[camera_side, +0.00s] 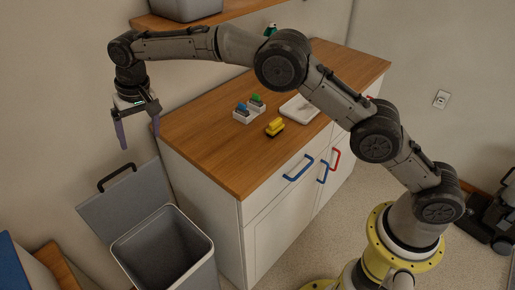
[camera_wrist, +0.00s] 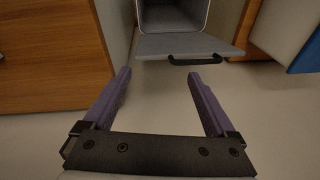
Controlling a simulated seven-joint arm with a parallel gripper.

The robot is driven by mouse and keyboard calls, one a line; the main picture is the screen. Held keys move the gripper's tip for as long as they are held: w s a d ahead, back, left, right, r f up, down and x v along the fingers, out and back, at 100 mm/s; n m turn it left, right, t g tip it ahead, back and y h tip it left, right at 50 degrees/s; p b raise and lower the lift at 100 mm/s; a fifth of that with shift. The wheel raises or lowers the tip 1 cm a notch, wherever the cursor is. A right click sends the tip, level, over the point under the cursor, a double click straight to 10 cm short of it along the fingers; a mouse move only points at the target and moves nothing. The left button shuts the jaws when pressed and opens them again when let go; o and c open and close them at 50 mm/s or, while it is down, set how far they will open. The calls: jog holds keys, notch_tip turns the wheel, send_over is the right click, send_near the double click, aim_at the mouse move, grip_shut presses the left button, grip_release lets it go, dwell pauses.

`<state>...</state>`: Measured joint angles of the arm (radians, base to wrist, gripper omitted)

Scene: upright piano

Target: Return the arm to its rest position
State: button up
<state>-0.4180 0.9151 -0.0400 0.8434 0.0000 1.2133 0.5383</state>
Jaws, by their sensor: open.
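My gripper (camera_side: 139,134) hangs at the left end of my outstretched arm, pointing down. Its two purple fingers are spread apart with nothing between them. In the wrist view, my gripper (camera_wrist: 157,84) is also open and empty, with pale floor or wall behind it. It is in the air above the grey bin's (camera_side: 205,245) raised lid (camera_side: 128,203), left of the wooden counter. The bin (camera_wrist: 172,16) and its lid (camera_wrist: 190,46) with a dark handle also show in the wrist view.
A wood-topped cabinet (camera_side: 205,165) with blue and red handles stands right of the bin. On it are a yellow object (camera_side: 275,127), a small holder with coloured items (camera_side: 248,112) and a white tray (camera_side: 301,109). A shelf with a grey box (camera_side: 187,8) is above.

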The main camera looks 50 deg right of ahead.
jog(key=s+d+r+t, duration=0.1)
jog(key=s+d+r, duration=0.35)
jog(key=r, duration=0.25)
jog(key=s+d+r+m+t, duration=0.1)
jog(key=s+d+r, duration=0.2)
jog(key=d+r, duration=0.35)
jog(key=s+d+r+t, duration=0.1)
jog(key=s+d+r, duration=0.3)
jog(key=r, duration=0.3)
jog(key=s+d+r, duration=0.3)
jog(key=s+d, duration=0.4)
jog(key=s, duration=0.6)
jog(key=s+d+f+n, duration=0.1)
jog(key=s+d+f, duration=0.1)
jog(key=s+f, duration=0.5)
jog(key=s+d+f+n+h, duration=0.1)
jog(key=s+d+f, duration=0.1)
jog(key=s+f, duration=0.5)
jog(key=s, duration=0.4)
jog(key=shift+f, duration=0.15)
